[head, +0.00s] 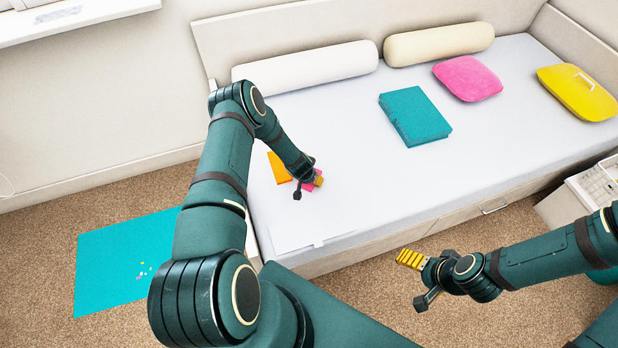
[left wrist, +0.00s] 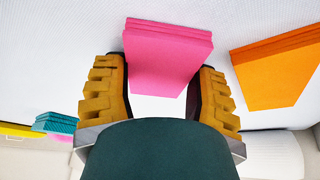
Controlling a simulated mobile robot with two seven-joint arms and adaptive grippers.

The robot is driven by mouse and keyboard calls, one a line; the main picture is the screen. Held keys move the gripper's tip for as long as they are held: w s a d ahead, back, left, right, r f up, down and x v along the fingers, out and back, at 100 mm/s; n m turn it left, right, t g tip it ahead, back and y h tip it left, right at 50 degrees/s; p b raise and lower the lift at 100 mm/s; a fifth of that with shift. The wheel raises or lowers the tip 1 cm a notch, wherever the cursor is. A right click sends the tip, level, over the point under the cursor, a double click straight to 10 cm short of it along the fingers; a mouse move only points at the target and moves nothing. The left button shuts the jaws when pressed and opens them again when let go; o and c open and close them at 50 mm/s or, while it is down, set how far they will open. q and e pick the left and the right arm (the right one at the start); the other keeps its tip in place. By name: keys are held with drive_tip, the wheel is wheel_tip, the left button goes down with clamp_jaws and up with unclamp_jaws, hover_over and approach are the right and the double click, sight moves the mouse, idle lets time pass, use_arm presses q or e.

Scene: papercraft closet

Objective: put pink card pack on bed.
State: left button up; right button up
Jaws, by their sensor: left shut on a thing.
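The pink card pack (head: 313,185) is at the left part of the bed (head: 370,190), mostly hidden behind my left gripper (head: 308,186) in the head view. In the left wrist view the pack (left wrist: 165,55) stands between the yellow fingers of my left gripper (left wrist: 160,100), which is shut on it. The bed's white surface lies behind it; I cannot tell whether the pack touches the bed. My right gripper (head: 418,278) is open and empty, over the carpet in front of the bed.
An orange card pack (head: 278,168) lies on the bed close beside the pink one; it also shows in the left wrist view (left wrist: 280,70). A teal folded item (head: 415,117), pink cushion (head: 468,78), yellow cushion (head: 578,92) and bolsters (head: 305,67) lie farther back. The bed's middle is clear.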

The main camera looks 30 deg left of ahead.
use_arm(q)
drive_tip(key=shift+f, duration=0.1)
drive_tip(key=o, duration=1.2)
drive_tip(key=shift+r, duration=0.3)
drive_tip(key=p+v, duration=0.3)
drive_tip(key=v, duration=0.7)
drive_tip(key=s+d+r+g+h, duration=0.1)
drive_tip(key=s+d+r+h, duration=0.1)
drive_tip(key=s+d+r, duration=0.5)
drive_tip(key=s+d+r+g+h, duration=0.2)
drive_tip(key=s+d+r, duration=0.5)
drive_tip(key=s+d, duration=0.4)
drive_tip(key=d, duration=0.4)
drive_tip(key=shift+d+r+n, duration=0.2)
drive_tip(key=shift+r+n, duration=0.05)
drive_tip(key=shift+n, duration=0.05)
